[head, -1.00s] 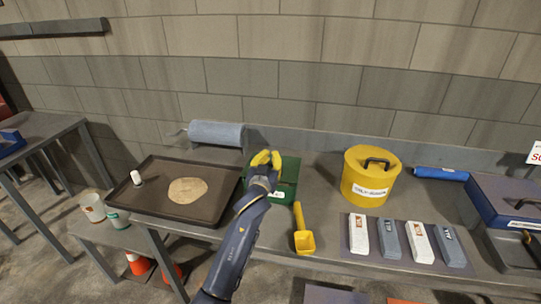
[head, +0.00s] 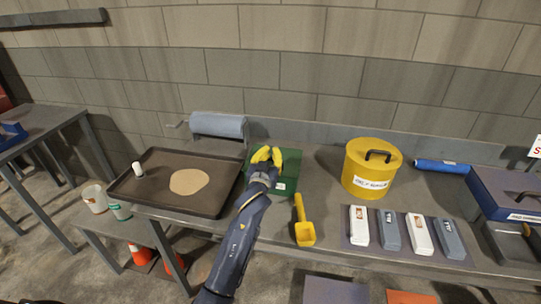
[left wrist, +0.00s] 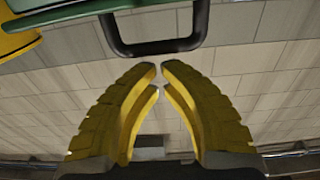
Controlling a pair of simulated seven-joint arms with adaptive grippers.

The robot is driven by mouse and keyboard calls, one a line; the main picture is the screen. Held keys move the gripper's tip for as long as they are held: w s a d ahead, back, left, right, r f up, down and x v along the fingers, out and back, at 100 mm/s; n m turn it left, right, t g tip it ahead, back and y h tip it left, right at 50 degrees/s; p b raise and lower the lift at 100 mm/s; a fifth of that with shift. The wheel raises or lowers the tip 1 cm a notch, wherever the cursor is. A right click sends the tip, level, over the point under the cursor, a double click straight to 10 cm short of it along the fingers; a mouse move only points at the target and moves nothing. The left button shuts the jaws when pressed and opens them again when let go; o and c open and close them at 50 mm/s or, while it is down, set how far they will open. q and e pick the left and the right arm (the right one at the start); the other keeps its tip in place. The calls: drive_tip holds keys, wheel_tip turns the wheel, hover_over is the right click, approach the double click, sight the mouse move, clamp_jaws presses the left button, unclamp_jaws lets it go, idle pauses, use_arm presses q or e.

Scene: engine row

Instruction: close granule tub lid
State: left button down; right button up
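The granule tub (head: 368,188) is a round yellow tub with a white label, right of centre on the bench in the head view. Its yellow lid (head: 362,152), with a dark handle, lies on top; I cannot tell whether it is fully seated. My left gripper (head: 266,155) is well left of the tub, over the green box (head: 287,178). Its yellow fingers show in the left wrist view (left wrist: 159,68), with the tips almost meeting and nothing between them. A dark handle (left wrist: 155,48) on a green edge is just beyond them. My right gripper is out of view.
A yellow scoop (head: 304,230) lies in front of the green box. Several white and grey blocks (head: 390,230) lie in front of the tub. A dark tray (head: 215,195) is at left, a grey roll (head: 217,125) behind it. A blue roll (head: 440,167) and blue case (head: 505,200) are right.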

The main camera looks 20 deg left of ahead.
use_arm(q)
drive_tip(key=r, duration=0.3)
drive_tip(key=shift+w+r, duration=0.3)
drive_tip(key=shift+w, duration=0.05)
drive_tip(key=s+a+f+m+g+y, duration=0.1)
drive_tip(key=s+a+f+m+g, duration=0.25)
drive_tip(key=s+f, duration=0.85)
drive_tip(key=s+a+f+m+g+y, duration=0.1)
drive_tip(key=s+a+f+m+g, duration=0.2)
drive_tip(key=s, duration=1.6)
drive_tip(key=s+a+f+m+g+y, duration=0.15)
drive_tip(key=s+a+f+g, duration=0.3)
drive_tip(key=s+f, duration=0.85)
drive_tip(key=s+d+f+g+h, duration=0.1)
drive_tip(key=s+d+f+g, duration=0.15)
drive_tip(key=f, duration=1.05)
drive_tip(key=s+d+f+g+h, duration=0.15)
drive_tip(key=d+f, duration=0.25)
drive_tip(key=f, duration=0.9)
drive_tip(key=s+f+n+g+h, duration=0.2)
drive_tip(key=s+f+n, duration=0.1)
drive_tip(key=s+f, duration=1.9)
drive_tip(key=shift+s+d+f+n, duration=0.15)
drive_tip(key=shift+s+f+n, duration=0.1)
drive_tip(key=shift+n, duration=0.15)
